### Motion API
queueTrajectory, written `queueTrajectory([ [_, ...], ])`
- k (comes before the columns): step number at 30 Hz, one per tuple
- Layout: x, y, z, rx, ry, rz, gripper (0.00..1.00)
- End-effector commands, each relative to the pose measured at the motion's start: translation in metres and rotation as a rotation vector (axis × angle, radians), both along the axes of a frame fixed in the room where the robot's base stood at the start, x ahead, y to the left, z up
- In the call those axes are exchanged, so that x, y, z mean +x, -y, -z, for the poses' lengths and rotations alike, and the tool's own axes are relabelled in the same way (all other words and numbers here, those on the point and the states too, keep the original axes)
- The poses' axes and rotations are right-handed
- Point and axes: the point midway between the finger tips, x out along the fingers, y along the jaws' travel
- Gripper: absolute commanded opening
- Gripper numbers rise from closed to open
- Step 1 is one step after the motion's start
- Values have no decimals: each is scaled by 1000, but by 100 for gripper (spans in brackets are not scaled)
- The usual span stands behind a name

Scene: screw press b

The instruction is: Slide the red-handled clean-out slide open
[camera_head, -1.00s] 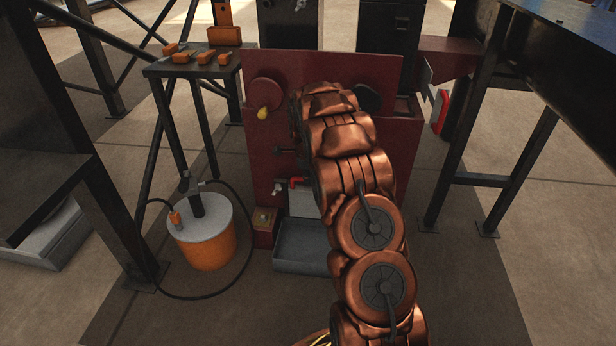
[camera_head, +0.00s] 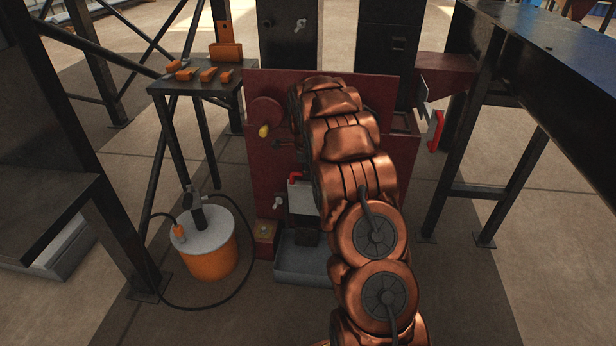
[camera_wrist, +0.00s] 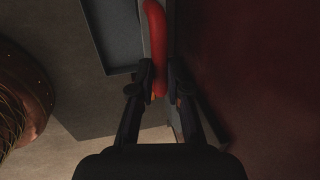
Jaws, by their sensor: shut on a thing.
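The red handle (camera_head: 296,178) of the clean-out slide shows at the left edge of my arm, low on the dark red press (camera_head: 262,175). The pale slide plate (camera_head: 302,198) hangs just below it, partly hidden by my arm. A dark patch (camera_head: 305,237) shows beneath the plate, above the tray; I cannot tell if it is an opening or material. In the wrist view my gripper (camera_wrist: 158,92) is shut on the red handle (camera_wrist: 157,50), one finger on each side. My arm hides the gripper in the head view.
A grey tray (camera_head: 300,268) stands on the floor below the slide. Left of it are a small tap (camera_head: 278,202) and an orange drum (camera_head: 210,262) with a looping black hose. Another red handle on a pale plate (camera_head: 436,130) is at the right. Black frame legs flank both sides.

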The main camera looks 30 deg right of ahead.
Motion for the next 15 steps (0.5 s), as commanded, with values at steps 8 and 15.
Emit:
queueTrajectory([
  [8, -1, -2, -2, 2, -3, -1, 0],
  [15, -1, 0, -2, 2, -2, 0, 38],
])
